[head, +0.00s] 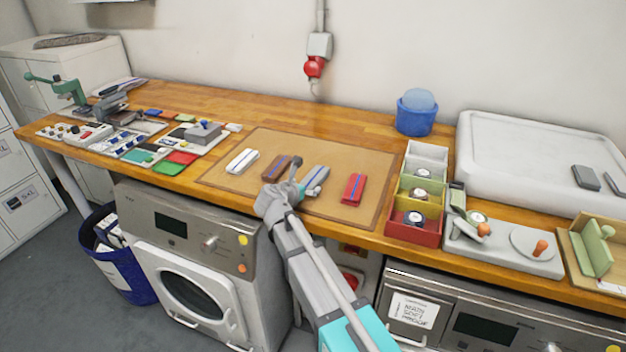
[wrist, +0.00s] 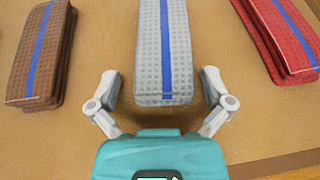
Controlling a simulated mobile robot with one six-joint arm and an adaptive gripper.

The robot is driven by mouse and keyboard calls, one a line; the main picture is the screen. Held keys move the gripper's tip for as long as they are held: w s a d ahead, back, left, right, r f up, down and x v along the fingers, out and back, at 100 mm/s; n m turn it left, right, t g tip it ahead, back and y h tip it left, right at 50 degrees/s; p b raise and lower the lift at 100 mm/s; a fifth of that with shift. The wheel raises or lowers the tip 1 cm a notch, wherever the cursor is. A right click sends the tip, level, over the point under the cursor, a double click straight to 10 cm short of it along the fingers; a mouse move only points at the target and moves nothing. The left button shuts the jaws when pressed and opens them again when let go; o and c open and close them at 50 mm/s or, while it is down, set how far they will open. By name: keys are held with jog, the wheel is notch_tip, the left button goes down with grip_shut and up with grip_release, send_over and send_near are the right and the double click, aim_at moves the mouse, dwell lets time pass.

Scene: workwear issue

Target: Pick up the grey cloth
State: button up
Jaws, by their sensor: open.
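The grey cloth (wrist: 150,60) is a folded waffle-textured cloth with a blue stripe along its length. It lies on the brown mat, and in the head view it shows in part (head: 318,178) beside my gripper (head: 296,178), which hides some of it. In the wrist view my gripper (wrist: 160,100) is open, with one finger on each side of the cloth's near end and nothing held. A brown cloth (wrist: 42,55) lies to the left and a red cloth (wrist: 285,35) to the right. A white cloth (head: 242,161) lies at the mat's left.
The brown mat (head: 345,215) has bare space between the cloths. Stacked coloured boxes (head: 412,232) stand to its right and a blue tub (head: 416,120) behind. Tools and colour swatches (head: 175,164) lie to the left.

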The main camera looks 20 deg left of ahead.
jog(key=c, duration=0.9)
jog(key=shift+r, duration=0.15)
jog(key=shift+r+p, duration=0.95)
jog(key=shift+p, duration=0.15)
jog(key=s+d+r+p, duration=0.2)
jog(key=s+r+p, duration=0.1)
jog(key=s, duration=0.1)
jog(key=s+d+r+p, duration=0.2)
jog(key=s+r+p, duration=0.2)
jog(key=s+d+r+p, duration=0.3)
jog(key=s, duration=0.1)
jog(key=shift+s+r+p, duration=0.1)
jog(key=shift+r+p, duration=0.3)
